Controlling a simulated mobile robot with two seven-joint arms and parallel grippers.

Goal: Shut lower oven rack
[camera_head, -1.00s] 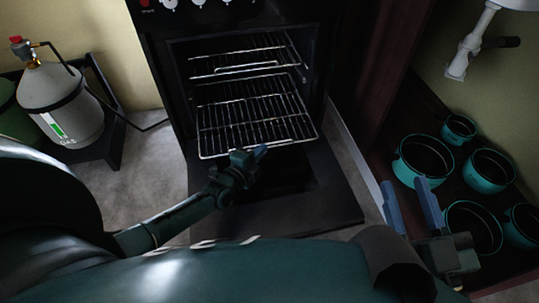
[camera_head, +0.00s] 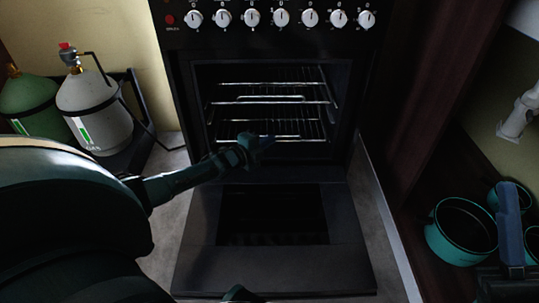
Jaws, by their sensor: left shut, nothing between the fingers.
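The black oven (camera_head: 180,110) stands in front of me with its door (camera_head: 190,240) folded down and open. The lower rack (camera_head: 295,137), a wire grid, lies inside the cavity, with its front bar inside the opening. The upper rack (camera_head: 300,101) sits above it, also inside. My left gripper (camera_head: 266,141) is shut and empty. It is in front of the lower rack's front bar and hides part of it; I cannot tell whether it touches.
Gas bottles (camera_head: 90,110) stand in a dark holder at the left. A teal pot (camera_head: 461,230) and others are in the dark cabinet at the right. A row of knobs (camera_head: 281,17) is above the oven. Free floor shows left of the door.

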